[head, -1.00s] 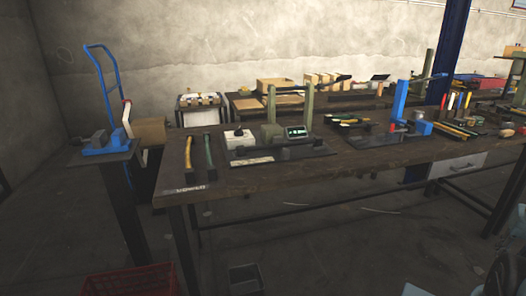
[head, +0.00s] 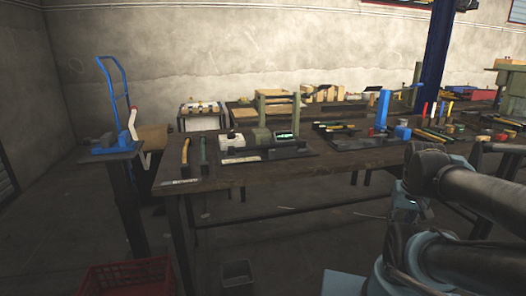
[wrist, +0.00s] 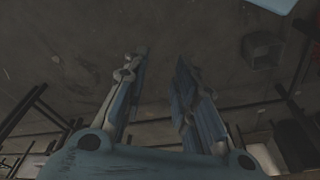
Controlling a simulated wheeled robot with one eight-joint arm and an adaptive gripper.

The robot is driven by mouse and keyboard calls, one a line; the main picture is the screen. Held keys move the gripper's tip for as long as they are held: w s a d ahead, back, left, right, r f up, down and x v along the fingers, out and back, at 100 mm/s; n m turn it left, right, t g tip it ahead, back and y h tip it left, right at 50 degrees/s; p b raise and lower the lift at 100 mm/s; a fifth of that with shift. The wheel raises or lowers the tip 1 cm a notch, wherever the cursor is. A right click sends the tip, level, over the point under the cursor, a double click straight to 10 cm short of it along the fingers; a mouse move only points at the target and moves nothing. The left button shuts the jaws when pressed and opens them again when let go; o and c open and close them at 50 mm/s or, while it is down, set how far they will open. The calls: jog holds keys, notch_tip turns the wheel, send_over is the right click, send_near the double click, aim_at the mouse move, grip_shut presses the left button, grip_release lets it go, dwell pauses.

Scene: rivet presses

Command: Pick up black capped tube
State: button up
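I cannot pick out a black capped tube for certain in either view; the small items on the workbench (head: 280,176) are too small or dark to tell. My gripper (wrist: 160,58) shows in the wrist view with its two fingers apart and nothing between them. It points toward bare floor. In the head view my arm crosses the right side and hides part of the bench's right end; the gripper itself does not show there.
A green press (head: 278,110) and a blue press (head: 382,108) stand on the bench, with two hammers (head: 185,152) at its left. A blue vise (head: 108,145) stands on a pedestal. A red crate (head: 128,276) and dark bin (head: 237,274) sit on the floor.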

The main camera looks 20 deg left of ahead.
notch_tip(320, 180, up, 24)
jog(key=n+t+y, duration=0.3)
jog(key=n, duration=2.1)
send_over(275, 145)
jog(key=s+d, duration=0.5)
jog(key=s, duration=0.2)
jog(key=x, duration=1.7)
jog(key=shift+s+a, duration=0.1)
jog(key=shift+a, duration=0.25)
